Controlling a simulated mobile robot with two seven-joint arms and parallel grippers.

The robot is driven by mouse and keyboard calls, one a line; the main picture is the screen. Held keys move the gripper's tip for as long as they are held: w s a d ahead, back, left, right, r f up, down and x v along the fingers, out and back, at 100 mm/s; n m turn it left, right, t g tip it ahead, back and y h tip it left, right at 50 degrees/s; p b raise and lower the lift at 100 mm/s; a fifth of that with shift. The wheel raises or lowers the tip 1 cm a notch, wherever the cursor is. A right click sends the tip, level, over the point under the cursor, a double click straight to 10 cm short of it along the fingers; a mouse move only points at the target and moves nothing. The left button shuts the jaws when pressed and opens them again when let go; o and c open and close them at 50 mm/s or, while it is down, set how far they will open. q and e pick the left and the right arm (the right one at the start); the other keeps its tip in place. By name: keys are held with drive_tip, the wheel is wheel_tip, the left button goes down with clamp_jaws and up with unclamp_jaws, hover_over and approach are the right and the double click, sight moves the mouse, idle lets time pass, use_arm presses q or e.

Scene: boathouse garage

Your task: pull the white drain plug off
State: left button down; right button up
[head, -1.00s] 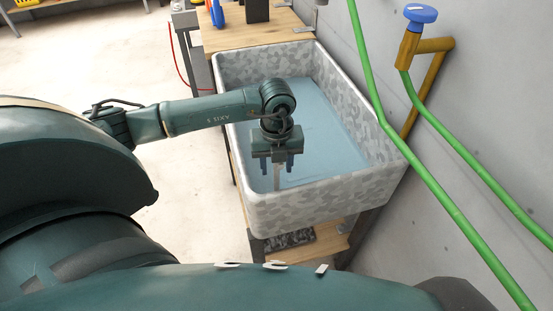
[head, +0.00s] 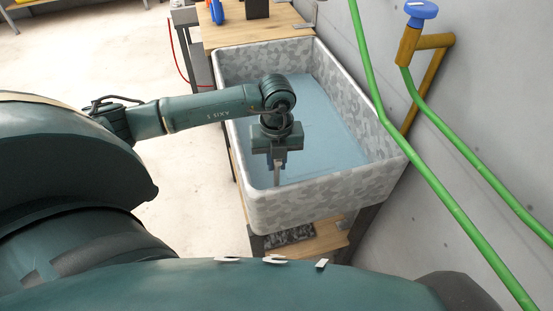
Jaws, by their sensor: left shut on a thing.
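The grey camouflage-patterned basin (head: 310,205) holds blue water (head: 325,125). My left gripper (head: 278,163) reaches in from the left and points down over the near left part of the basin. Its fingers are drawn together on a slim, pale upright piece, the white drain plug (head: 277,177), of which only a narrow strip shows below the fingertips. The plug's lower end and the drain cannot be made out. My right gripper is not in view.
A wooden bench top (head: 255,28) with a dark block and a blue item adjoins the basin's far end. Green hoses (head: 440,190) and a blue-handled tap (head: 421,10) are along the wall at right.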

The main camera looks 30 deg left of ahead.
use_arm(q)
drive_tip(key=shift+r+p, duration=1.7)
drive_tip(key=shift+r, duration=0.65)
drive_tip(key=shift+r+p, duration=2.55)
drive_tip(key=shift+r, duration=0.95)
